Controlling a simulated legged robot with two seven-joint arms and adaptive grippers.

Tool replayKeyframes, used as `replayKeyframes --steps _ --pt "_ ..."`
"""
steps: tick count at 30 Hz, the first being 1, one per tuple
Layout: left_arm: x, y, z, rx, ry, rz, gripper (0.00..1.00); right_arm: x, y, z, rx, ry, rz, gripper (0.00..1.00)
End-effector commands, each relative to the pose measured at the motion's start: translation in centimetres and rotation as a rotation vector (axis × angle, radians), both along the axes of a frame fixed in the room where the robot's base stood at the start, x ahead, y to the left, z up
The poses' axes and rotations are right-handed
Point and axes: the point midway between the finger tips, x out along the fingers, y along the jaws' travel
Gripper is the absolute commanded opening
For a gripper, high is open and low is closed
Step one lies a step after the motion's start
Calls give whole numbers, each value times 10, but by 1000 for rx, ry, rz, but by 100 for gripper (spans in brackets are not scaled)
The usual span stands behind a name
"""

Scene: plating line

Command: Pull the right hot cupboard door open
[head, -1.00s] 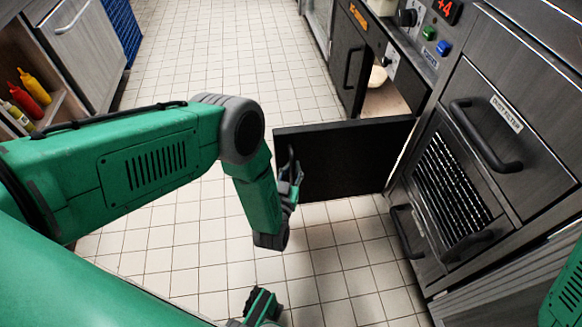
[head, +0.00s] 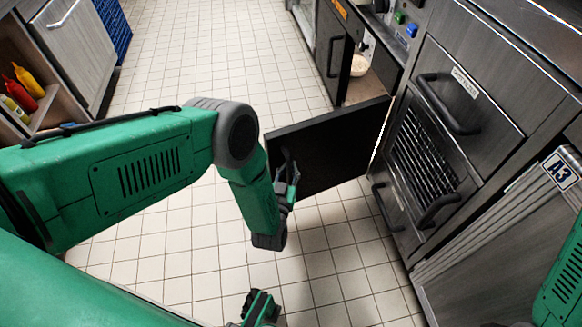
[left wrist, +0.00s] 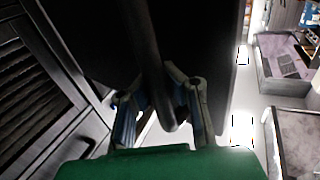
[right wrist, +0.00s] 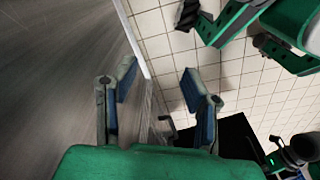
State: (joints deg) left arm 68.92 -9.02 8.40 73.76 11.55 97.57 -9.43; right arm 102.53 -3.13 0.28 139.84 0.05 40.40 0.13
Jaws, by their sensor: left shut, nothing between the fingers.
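The right hot cupboard door (head: 335,155) is a dark panel standing swung out from the counter into the aisle in the head view. Behind it the cupboard's opening shows a pale bowl (head: 359,66) inside. My left gripper (head: 290,185) is at the door's near face, by its free end. In the left wrist view, the door's dark bar handle (left wrist: 152,60) runs down in front of my left gripper (left wrist: 152,92), which is shut with nothing gripped. My right gripper (right wrist: 157,78) is open and empty beside a grey metal front.
Another dark cupboard door (head: 331,50) with a bar handle is closed farther along. Open shelving with bottles (head: 28,82) is at the left. The tiled floor (head: 215,60) between is clear.

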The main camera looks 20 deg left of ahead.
Motion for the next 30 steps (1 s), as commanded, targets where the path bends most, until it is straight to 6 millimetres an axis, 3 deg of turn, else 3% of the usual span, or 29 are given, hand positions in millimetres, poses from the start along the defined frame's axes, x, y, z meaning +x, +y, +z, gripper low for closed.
replayKeyframes --steps 1,3,4,14,17,30 --pt "-7 11 -5 14 11 20 9 0 0 0 0 0 0 40" --pt "-6 11 -5 14 11 20 34 0 0 0 0 0 0 40" --pt "-6 10 -5 13 11 19 36 0 0 0 0 0 0 40" --pt "-8 3 -3 10 9 13 36 -2 0 1 0 -2 0 40" --pt "-21 2 -4 10 11 12 36 -2 0 1 0 -2 0 40" --pt "-108 -5 -5 10 14 15 36 -1 0 1 -1 -2 0 40"
